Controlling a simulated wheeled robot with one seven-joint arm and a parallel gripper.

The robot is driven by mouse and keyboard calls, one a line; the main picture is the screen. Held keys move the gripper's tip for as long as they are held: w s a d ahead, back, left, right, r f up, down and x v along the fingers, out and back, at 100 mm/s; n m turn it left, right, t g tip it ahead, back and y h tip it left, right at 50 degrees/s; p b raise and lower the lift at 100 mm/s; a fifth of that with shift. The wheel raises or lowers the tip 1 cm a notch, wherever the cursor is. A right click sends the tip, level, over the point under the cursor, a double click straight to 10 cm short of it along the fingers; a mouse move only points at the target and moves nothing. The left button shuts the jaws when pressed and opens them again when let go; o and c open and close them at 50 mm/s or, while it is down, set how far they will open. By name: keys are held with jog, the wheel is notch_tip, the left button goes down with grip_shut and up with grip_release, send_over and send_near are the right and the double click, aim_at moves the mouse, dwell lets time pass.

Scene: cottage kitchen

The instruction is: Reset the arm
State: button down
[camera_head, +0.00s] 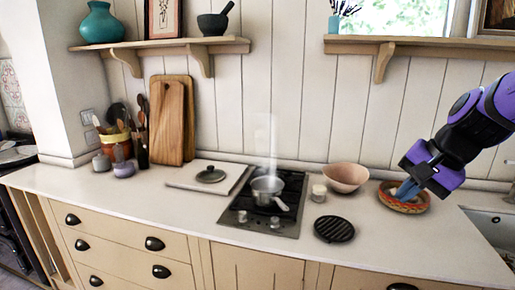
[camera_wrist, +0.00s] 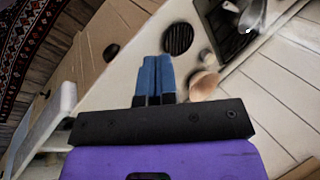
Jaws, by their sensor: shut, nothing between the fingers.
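My gripper (camera_head: 408,190) is at the right of the head view, on my black and purple arm. Its blue fingers point down and to the left, in front of a woven bowl (camera_head: 417,206) on the counter. In the wrist view my gripper (camera_wrist: 154,60) shows two blue fingers side by side, shut, with nothing between them. I cannot tell whether the fingertips touch the bowl or stay above it; they cover part of its inside.
A pink bowl (camera_head: 345,177), a small white jar (camera_head: 319,192) and a black round trivet (camera_head: 334,229) stand left of my gripper. A steaming pot (camera_head: 267,188) sits on the hob (camera_head: 240,222). The sink (camera_head: 492,228) is at the right. A shelf (camera_head: 420,44) hangs above.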

jog(key=s+r+n+h, duration=0.2)
jog(key=s+n, duration=0.2)
jog(key=s, duration=0.3)
jog(key=s+d+r+n+t+h, duration=0.1)
jog(key=s+r+n+h, duration=0.1)
jog(key=s, duration=0.5)
jog(key=shift+s+d+r+n+t, duration=0.2)
jog(key=shift+r+n+t, duration=0.1)
jog(key=shift+r+n, duration=0.75)
